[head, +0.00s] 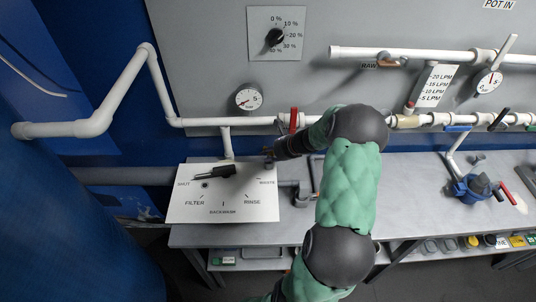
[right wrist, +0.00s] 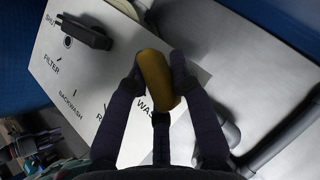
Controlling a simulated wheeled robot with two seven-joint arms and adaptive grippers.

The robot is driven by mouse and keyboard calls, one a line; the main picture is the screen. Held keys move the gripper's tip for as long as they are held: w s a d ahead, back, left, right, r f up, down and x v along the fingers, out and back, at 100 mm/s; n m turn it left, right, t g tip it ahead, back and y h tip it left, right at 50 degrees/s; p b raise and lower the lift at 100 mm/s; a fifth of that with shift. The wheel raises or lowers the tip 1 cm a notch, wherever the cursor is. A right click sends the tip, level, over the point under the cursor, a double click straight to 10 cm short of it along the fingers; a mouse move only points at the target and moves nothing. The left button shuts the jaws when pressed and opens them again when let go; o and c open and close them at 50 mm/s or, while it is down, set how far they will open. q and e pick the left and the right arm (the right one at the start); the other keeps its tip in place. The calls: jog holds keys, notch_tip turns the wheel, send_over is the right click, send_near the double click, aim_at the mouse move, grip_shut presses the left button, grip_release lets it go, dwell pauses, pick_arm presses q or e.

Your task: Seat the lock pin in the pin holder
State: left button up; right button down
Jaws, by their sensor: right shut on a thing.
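My right gripper (right wrist: 157,82) is shut on a yellow rounded piece, which looks like the lock pin (right wrist: 154,70). In the right wrist view it stands between the two dark fingers, over the WASTE corner of the white valve panel (right wrist: 62,78). In the head view my right gripper (head: 268,154) is beside the upper right corner of this panel (head: 245,205), and the pin is hidden there. A dark handle (head: 214,171) lies near the SHUT mark, with a small dark round spot (head: 205,185) below it. I cannot tell which part is the pin holder.
White pipes with a red valve handle (head: 293,120) and a round gauge (head: 248,98) run behind the gripper. A blue pump-like unit (head: 473,187) stands at the right on the grey bench (head: 410,205). Bench space between it and my arm is clear.

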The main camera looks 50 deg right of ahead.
jog(key=shift+s+f, duration=0.1)
jog(key=c, duration=1)
grip_release()
jog(key=v, duration=1.2)
